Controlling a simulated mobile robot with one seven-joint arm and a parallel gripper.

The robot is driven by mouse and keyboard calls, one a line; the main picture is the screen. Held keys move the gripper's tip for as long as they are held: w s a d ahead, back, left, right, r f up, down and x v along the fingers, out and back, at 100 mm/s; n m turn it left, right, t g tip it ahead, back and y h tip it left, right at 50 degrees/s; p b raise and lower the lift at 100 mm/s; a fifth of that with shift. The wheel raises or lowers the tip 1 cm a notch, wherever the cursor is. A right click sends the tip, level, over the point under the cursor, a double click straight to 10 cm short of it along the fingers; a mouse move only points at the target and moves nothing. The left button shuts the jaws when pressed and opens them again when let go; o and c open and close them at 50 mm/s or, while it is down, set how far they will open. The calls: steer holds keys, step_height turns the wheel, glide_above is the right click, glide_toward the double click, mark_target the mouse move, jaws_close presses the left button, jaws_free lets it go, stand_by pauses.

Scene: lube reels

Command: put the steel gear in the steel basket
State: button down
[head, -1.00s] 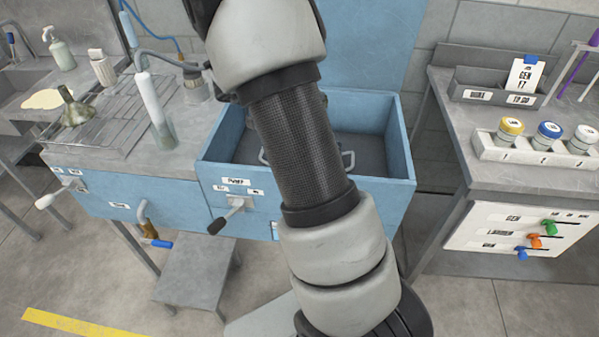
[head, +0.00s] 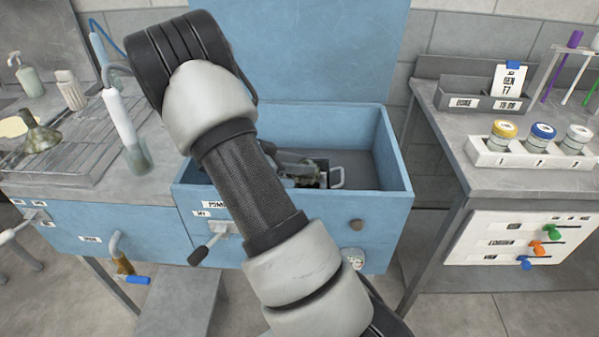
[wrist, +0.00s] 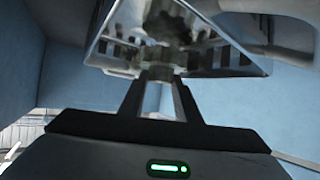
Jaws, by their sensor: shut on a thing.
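The steel basket (head: 338,178), with pale wire handles, sits inside the blue tub (head: 386,150) in the head view, partly hidden by my arm. A dark, shiny toothed piece that looks like the steel gear (head: 309,174) shows at the basket, beside my forearm. In the wrist view my gripper (wrist: 158,80) is shut on it; the gear (wrist: 165,32) shows beyond the fingertips, amid shiny slotted metal (wrist: 225,58). Whether the gear touches the basket I cannot tell. My fingers are hidden in the head view.
Blue tub walls stand close around the gripper. A bench on the left holds a bottle (head: 127,135), a rack (head: 75,160) and a funnel (head: 38,136). The right bench holds several capped jars (head: 541,140). A black-handled lever (head: 205,247) sticks out in front of the tub.

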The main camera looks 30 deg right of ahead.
steer(key=shift+f, duration=0.9)
steer(key=shift+f, duration=0.15)
steer(key=c, duration=1.6)
jaws_free()
steer(key=shift+f, duration=0.1)
